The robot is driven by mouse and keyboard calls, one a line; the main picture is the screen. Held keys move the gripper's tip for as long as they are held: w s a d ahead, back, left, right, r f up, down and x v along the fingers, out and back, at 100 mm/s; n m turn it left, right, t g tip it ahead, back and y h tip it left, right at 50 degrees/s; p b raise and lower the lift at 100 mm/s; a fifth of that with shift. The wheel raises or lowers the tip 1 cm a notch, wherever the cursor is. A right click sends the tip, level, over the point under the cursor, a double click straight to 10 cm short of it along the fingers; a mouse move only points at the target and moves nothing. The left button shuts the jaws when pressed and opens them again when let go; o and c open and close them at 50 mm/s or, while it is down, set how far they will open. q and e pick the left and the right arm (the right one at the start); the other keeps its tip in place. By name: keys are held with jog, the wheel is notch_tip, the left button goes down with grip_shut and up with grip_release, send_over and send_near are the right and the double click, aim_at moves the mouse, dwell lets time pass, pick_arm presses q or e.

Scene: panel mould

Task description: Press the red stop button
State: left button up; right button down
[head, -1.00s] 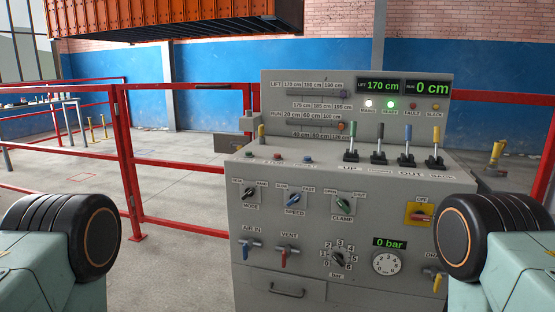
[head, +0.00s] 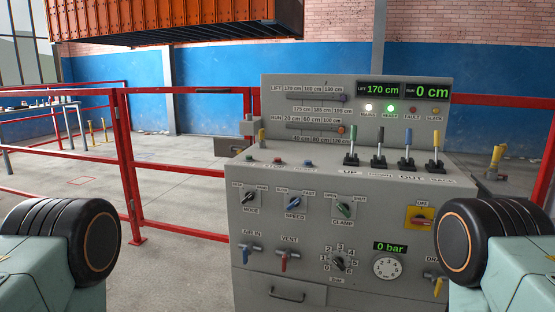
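The grey control console (head: 350,290) stands in front of me, right of centre. A small red button (head: 278,162) sits on its sloping ledge at the left, between a green button (head: 249,158) and a blue button (head: 308,163). The labels below these buttons are too small to read surely. Nothing covers the red button. Only black-ringed joints of my two arms show, at the lower left and lower right. Neither gripper is in view.
Several upright levers (head: 380,147) stand on the ledge right of the buttons. Knobs and valve handles stick out of the front. A red railing (head: 127,165) runs behind and left of the console. An orange container (head: 170,20) hangs at the upper left. Open floor lies left.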

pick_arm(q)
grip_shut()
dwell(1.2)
